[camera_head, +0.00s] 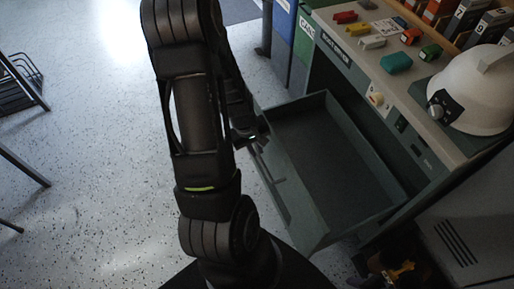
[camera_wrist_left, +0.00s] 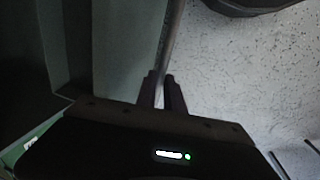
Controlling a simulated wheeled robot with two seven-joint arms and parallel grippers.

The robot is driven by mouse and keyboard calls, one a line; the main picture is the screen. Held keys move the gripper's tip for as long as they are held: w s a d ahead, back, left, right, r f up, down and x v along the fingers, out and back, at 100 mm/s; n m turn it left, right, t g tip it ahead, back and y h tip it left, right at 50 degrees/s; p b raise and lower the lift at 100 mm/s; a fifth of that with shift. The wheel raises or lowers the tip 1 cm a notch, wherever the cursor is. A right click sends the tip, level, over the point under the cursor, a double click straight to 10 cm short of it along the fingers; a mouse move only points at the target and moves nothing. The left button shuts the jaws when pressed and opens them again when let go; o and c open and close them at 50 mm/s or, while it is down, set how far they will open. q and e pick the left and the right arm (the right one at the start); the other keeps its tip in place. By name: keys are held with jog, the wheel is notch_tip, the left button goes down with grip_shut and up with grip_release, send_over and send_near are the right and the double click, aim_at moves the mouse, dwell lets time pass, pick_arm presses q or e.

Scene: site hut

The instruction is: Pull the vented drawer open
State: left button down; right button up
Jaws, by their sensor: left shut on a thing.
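The grey-green drawer (camera_head: 325,150) stands well out of the bench cabinet, and its inside looks empty. Its vents do not show in the head view. My left gripper (camera_head: 256,139) is at the outer side of the drawer front, near its far end. In the left wrist view, the fingers (camera_wrist_left: 162,92) are shut on a thin bar handle (camera_wrist_left: 173,45) beside the drawer front (camera_wrist_left: 118,45). My left arm hides part of the floor and some of the area by the handle. My right gripper is not in view.
The bench top (camera_head: 350,35) above holds a white helmet (camera_head: 474,90) and several small coloured blocks. Blue and green bins (camera_head: 305,38) stand beyond the drawer. A slotted grey panel (camera_head: 462,240) is at lower right. Speckled floor (camera_head: 90,120) at left is mostly clear.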

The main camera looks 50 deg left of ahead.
pick_arm(q)
jog(key=c, duration=1.5)
grip_release()
jog(key=shift+o, duration=0.2)
jog(key=shift+r, duration=0.1)
notch_tip(320, 180, up, 8)
jog(key=s+p, duration=0.1)
jog(key=p, duration=0.1)
jog(key=shift+s+a+f, duration=0.2)
jog(key=shift+f, duration=0.05)
